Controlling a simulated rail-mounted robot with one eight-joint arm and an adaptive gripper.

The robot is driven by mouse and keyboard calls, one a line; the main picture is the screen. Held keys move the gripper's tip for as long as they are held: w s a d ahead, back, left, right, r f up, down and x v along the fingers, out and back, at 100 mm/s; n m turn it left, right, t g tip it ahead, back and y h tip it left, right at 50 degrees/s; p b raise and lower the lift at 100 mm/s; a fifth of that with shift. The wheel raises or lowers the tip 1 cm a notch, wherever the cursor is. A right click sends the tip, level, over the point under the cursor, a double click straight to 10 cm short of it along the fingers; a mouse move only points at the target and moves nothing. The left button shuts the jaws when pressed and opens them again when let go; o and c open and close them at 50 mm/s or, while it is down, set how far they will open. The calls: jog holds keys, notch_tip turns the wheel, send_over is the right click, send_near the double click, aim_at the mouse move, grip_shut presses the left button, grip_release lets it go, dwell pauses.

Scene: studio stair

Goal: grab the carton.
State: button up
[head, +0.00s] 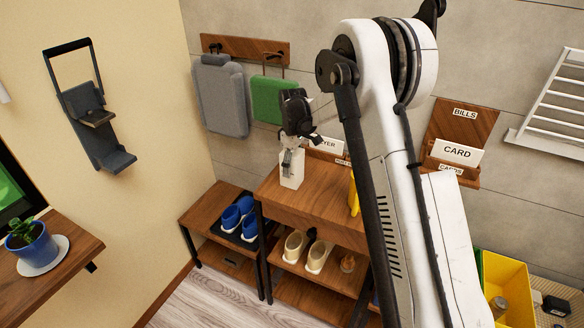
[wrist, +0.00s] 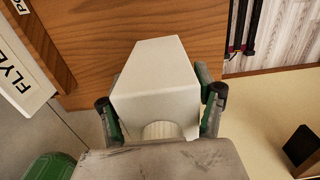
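The carton (head: 291,176) is a plain white box on the wooden shelf unit against the wall. In the head view it appears to stand upright near the unit's left end, its upper part partly hidden by my gripper (head: 291,152). In the wrist view the carton (wrist: 155,80) fills the middle, with a finger of my gripper (wrist: 160,95) on each side. The fingers are very close to its sides. I cannot tell whether they press on it.
The wooden top (head: 320,196) carries a yellow object (head: 353,196) to the right, partly behind my arm. White label signs (head: 328,146) stand behind. Grey (head: 221,95) and green (head: 268,98) bags hang above. Blue shoes (head: 238,214) sit on the lower bench at left.

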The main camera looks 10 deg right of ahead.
jog(key=c, duration=0.8)
jog(key=shift+r, duration=0.1)
